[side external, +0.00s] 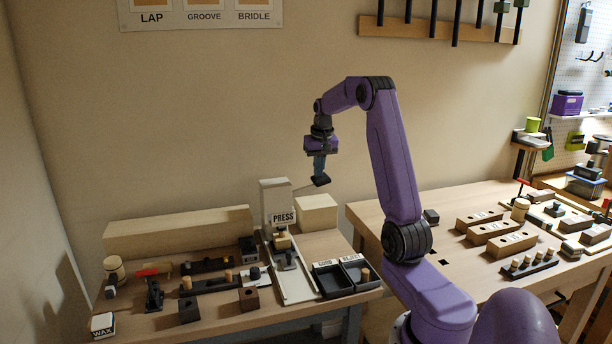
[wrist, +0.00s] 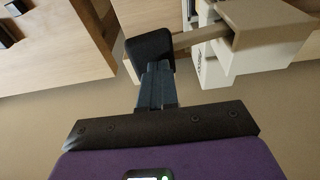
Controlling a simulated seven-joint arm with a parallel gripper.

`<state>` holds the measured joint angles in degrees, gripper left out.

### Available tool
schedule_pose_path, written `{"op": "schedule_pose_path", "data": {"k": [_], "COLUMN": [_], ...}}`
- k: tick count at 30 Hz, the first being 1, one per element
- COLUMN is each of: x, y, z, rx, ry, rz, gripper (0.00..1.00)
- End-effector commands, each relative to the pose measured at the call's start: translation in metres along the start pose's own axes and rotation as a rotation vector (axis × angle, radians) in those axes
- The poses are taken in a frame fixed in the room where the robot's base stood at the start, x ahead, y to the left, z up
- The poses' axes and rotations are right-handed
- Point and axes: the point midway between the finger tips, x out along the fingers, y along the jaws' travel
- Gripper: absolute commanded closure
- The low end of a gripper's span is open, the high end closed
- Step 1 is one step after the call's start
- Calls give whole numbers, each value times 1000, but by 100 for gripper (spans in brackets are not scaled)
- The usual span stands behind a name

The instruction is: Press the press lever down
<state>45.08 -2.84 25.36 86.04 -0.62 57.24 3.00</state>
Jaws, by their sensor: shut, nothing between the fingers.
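The press (side external: 277,205) is a pale upright block labelled PRESS on the left bench. Its lever is a thin rod (side external: 304,188) that slopes slightly up and out to the right to a black knob (side external: 322,181). In the wrist view the knob (wrist: 150,45) is at the top centre, and the rod (wrist: 188,39) runs right to the press body (wrist: 262,50). My gripper (side external: 319,173) is above the knob, pointing down, its fingers together and empty. In the wrist view the fingertips (wrist: 156,68) overlap the knob's edge; I cannot tell whether they touch it.
Below the lever are black trays (side external: 345,277) and a pale wooden block (side external: 316,212). Blocks, pegs and a red-handled clamp (side external: 153,290) fill the bench's left part. A second bench (side external: 460,215) with wooden blocks is to the right. The air around the knob looks clear.

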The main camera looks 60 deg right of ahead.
Motion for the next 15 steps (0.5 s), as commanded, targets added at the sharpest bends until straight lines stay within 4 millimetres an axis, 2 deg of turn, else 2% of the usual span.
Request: {"op": "schedule_pose_path", "data": {"k": [15], "x": [-52], "y": [-10], "z": [-11], "rx": [0], "ry": [3], "rz": [0], "gripper": [100]}}
